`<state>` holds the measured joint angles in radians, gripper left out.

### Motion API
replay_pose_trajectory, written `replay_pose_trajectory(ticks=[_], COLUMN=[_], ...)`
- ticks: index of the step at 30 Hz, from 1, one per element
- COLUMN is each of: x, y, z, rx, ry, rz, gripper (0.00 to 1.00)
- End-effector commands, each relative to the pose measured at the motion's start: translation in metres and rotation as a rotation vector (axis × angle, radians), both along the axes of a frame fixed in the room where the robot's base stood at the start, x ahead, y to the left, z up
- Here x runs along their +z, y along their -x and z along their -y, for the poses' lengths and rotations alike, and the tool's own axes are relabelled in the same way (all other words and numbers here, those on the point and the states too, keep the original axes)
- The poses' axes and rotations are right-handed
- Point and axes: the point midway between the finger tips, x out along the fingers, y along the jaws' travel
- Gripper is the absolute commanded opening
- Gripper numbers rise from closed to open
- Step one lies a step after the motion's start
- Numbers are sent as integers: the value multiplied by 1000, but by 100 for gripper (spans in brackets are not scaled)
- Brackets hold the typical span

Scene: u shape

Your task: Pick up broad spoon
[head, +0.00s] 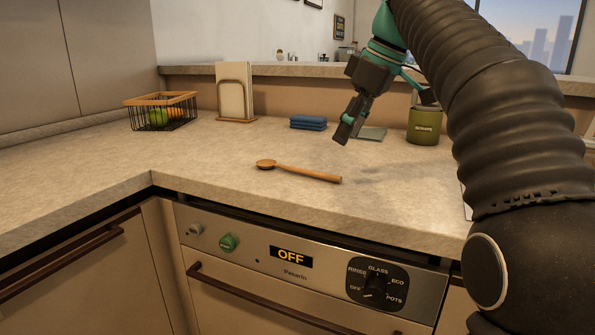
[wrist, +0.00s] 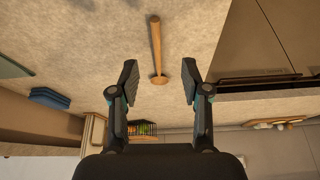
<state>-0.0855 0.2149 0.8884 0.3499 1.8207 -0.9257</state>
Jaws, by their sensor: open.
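A wooden spoon (head: 300,172) with a broad round bowl lies flat on the counter, its bowl to the left and its handle to the right. In the wrist view the spoon (wrist: 156,48) shows between and beyond the fingers, with the bowl nearest me. My gripper (head: 343,131) is above the counter, behind and to the right of the spoon, and apart from it. In the wrist view my gripper (wrist: 160,82) is open, with nothing between its fingers.
A wire basket (head: 162,112) with fruit, a napkin holder (head: 236,103), folded blue cloths (head: 308,122) and a green canister (head: 424,125) stand along the back of the counter (head: 200,160). The dishwasher (head: 300,270) is below the front edge. The counter around the spoon is clear.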

Motion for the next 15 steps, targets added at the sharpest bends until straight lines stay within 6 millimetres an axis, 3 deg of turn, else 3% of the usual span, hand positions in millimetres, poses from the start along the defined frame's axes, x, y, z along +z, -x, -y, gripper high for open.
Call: replay_pose_trajectory(ticks=[6, 15], x=[-26, -44], y=[-4, -8], z=[-11, -16], rx=[2, 2], ry=[0, 0], rz=[-3, 0], gripper=[47, 47])
